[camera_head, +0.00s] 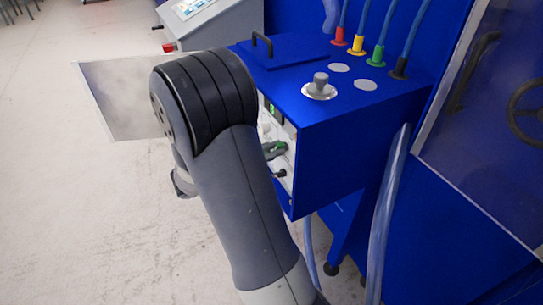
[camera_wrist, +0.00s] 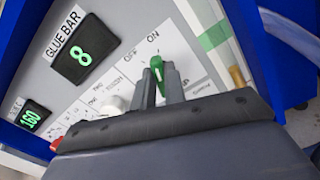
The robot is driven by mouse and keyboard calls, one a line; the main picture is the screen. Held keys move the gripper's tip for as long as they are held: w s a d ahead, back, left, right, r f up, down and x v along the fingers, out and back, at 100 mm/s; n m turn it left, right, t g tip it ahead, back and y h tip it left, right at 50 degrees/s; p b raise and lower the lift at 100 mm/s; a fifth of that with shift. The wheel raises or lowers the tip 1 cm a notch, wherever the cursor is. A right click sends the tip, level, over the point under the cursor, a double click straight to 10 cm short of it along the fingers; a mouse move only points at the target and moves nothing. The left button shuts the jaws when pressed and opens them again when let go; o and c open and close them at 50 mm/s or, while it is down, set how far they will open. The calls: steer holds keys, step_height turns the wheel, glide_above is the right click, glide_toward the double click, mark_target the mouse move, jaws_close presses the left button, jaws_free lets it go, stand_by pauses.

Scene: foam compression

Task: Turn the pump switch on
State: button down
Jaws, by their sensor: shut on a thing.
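The pump switch (camera_wrist: 157,66) is a small green knob on the light grey control panel (camera_wrist: 112,30), seen in the wrist view below the printed words OFF and ON. My gripper (camera_wrist: 161,76) has one dark finger on each side of the knob and is shut on it. The knob's lower part is hidden between the fingers, and I cannot tell clearly which word it points at.
A display labelled GLUE BAR (camera_wrist: 82,50) reads 8, and another display (camera_wrist: 33,116) reads 160. A pale round knob (camera_wrist: 115,103) sits left of the fingers. The blue machine box (camera_head: 345,150) has hoses with coloured fittings on top. Open floor (camera_head: 80,220) lies left.

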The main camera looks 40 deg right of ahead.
steer(key=shift+f+m+b, duration=0.1)
steer(key=shift+m+b, duration=0.4)
steer(key=shift+m, duration=0.5)
steer(key=c, duration=1.5)
jaws_free()
steer(key=shift+o, duration=0.2)
steer(key=shift+a, duration=0.1)
steer(key=b+v, duration=0.1)
steer(key=v, duration=0.9)
steer(key=shift+a, duration=0.3)
steer(key=shift+w, duration=0.1)
